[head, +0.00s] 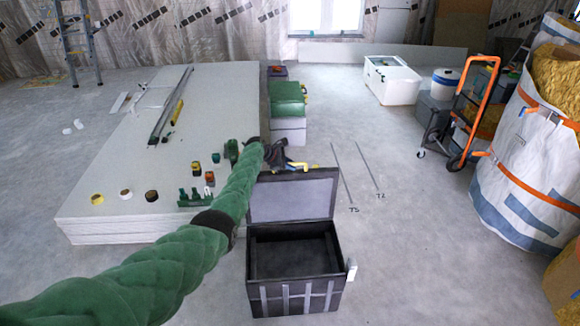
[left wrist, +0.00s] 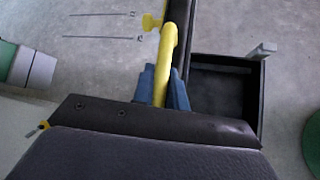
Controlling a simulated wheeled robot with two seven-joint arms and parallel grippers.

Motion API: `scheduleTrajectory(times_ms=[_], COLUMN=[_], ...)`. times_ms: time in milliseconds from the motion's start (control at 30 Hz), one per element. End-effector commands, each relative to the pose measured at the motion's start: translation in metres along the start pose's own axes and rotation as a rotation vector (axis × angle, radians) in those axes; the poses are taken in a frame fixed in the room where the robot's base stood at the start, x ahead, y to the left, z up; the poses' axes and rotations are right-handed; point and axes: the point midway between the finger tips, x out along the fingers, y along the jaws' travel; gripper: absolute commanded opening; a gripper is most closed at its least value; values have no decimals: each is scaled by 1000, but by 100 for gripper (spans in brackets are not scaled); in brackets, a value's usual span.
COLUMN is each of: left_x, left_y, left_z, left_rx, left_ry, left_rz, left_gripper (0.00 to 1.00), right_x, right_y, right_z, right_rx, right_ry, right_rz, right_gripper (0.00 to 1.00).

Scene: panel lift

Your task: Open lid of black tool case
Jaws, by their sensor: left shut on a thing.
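The black tool case (head: 258,288) stands on the floor with its lid (head: 291,200) raised roughly upright at the back. The case interior looks dark and empty. My left gripper (head: 290,166) is at the lid's top edge, at the yellow handle (head: 309,168). In the left wrist view its blue fingers (left wrist: 165,88) are shut on the yellow handle (left wrist: 166,55), with the lid's edge (left wrist: 180,30) beside it and the open case (left wrist: 256,112) beyond. My right gripper is in neither view.
A stack of pale panels (head: 110,180) with small tools on it lies left of the case. A hand truck (head: 475,110) and a large white bag (head: 520,160) stand at the right. Floor right of the case is clear, with two thin marked lines.

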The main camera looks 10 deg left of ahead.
Motion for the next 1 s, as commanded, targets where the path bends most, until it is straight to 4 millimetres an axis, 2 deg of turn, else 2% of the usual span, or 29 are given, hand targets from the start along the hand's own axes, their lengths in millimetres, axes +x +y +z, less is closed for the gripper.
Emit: scheduleTrajectory(times_ms=[100, 133, 200, 233, 633, 900, 1000], left_x=[0, 0, 0, 0, -5, -35, -49], left_y=[0, 0, 0, 0, 0, 0, 0], left_z=[1, 1, 1, 0, 0, -2, 0], left_rx=[0, 0, 0, 0, 1, 1, 2], left_ry=[-1, -1, -1, -1, 0, 0, 0], left_rz=[0, 0, 0, 0, 0, 1, 1], left_gripper=[0, 20, 34, 36, 36, 36, 36], right_x=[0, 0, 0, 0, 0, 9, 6], right_y=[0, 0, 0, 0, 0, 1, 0], right_z=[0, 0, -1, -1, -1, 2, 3], right_rx=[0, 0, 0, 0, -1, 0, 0], right_ry=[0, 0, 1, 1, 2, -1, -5], right_rz=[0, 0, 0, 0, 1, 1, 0], right_gripper=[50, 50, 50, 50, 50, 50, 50])
